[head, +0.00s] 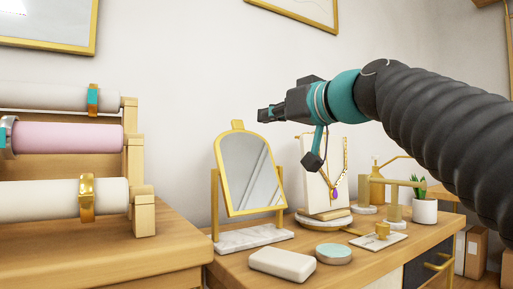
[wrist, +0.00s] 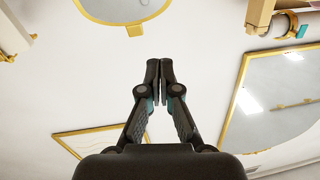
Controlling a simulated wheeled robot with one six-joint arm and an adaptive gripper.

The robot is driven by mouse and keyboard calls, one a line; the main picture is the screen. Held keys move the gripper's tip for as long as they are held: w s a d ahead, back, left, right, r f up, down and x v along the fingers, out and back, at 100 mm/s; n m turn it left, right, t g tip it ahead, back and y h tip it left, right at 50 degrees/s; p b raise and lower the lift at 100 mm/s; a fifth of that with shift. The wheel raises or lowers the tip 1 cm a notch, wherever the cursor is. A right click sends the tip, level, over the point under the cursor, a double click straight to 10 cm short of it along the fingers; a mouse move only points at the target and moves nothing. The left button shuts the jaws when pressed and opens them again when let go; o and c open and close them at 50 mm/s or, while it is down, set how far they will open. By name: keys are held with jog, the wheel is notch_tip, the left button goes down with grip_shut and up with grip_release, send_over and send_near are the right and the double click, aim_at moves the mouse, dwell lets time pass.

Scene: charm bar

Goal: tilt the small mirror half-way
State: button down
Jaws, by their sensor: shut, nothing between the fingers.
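The small mirror (head: 250,178) is an arched glass in a gold frame with a gold tab on top. It hangs between two gold posts on a white marble base (head: 255,239) on the wooden counter. The glass looks leaned in its posts; I cannot tell the exact angle. My gripper (head: 263,115) is shut and empty, above and to the right of the tab, apart from it in the picture. In the wrist view the shut fingertips (wrist: 159,64) point toward the mirror's rim and tab (wrist: 135,31), with a gap between. Most of the mirror is cut off there.
A bracelet rack (head: 143,215) with padded rolls stands at the left. Right of the mirror are a necklace stand (head: 316,180), a white block (head: 282,264), a round green-topped box (head: 334,253), a marble tray (head: 378,241) and a plant pot (head: 424,211). Framed pieces hang on the wall.

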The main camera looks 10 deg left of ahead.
notch_tip(320, 180, down, 4)
jog(key=a+y+b, duration=0.1)
jog(key=y+b, duration=0.1)
jog(key=b, duration=0.1)
jog(key=t+p, duration=0.2)
jog(key=t, duration=0.2)
send_near(237, 120)
notch_tip(237, 120, up, 4)
jog(key=w+a, duration=0.2)
jog(key=shift+w+a+f+b, duration=0.45)
jog(key=shift+w+a+f, duration=0.1)
jog(key=shift+a+f, duration=0.2)
jog(key=shift+w+a+f, duration=0.3)
jog(key=shift+w+a, duration=0.1)
